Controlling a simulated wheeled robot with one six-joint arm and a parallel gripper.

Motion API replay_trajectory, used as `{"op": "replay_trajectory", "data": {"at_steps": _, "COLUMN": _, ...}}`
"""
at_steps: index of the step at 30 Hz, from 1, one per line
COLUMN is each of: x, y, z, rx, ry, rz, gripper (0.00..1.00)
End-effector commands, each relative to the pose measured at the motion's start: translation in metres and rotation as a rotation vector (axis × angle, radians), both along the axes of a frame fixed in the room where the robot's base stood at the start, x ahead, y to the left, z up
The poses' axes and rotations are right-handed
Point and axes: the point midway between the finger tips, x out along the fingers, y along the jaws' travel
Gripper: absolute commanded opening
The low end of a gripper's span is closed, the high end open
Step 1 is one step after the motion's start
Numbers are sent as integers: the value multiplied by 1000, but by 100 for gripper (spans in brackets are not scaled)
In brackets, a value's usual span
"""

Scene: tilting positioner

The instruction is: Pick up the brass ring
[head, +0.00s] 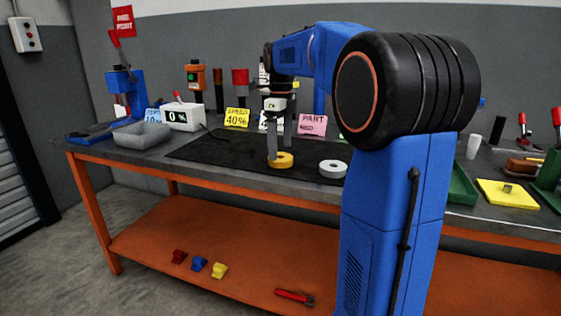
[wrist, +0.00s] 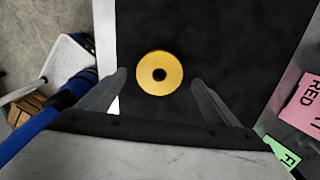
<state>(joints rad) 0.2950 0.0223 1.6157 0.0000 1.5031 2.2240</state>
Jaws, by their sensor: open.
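The brass ring (head: 284,160) is a yellow-gold disc with a small central hole, lying flat on the black mat (head: 215,147) on the workbench. In the wrist view the brass ring (wrist: 160,73) lies ahead of my gripper (wrist: 159,80), roughly centred between its two grey fingers. In the head view my gripper (head: 280,146) points down, with one finger in front of the ring's left side. The fingers are apart with nothing held. I cannot tell whether a finger touches the ring.
A grey ring (head: 333,169) lies to the right of the brass ring, close to my arm. A grey tray (head: 143,135) and a white counter box (head: 183,116) stand to the left. Signs, including a pink card (head: 312,125), stand behind. The mat's left part is clear.

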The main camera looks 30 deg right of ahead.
Motion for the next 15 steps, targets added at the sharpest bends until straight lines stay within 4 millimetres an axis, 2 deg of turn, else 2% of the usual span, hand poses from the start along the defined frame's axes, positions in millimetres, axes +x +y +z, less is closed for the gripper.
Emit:
{"op": "replay_trajectory", "data": {"at_steps": 3, "x": -1, "y": 1, "z": -17, "rx": 0, "ry": 1, "rz": 0, "gripper": 84}}
{"op": "replay_trajectory", "data": {"at_steps": 6, "x": -1, "y": 1, "z": -26, "rx": -1, "ry": 1, "rz": 0, "gripper": 84}}
{"op": "replay_trajectory", "data": {"at_steps": 15, "x": 0, "y": 1, "z": -30, "rx": -1, "ry": -1, "rz": 0, "gripper": 84}}
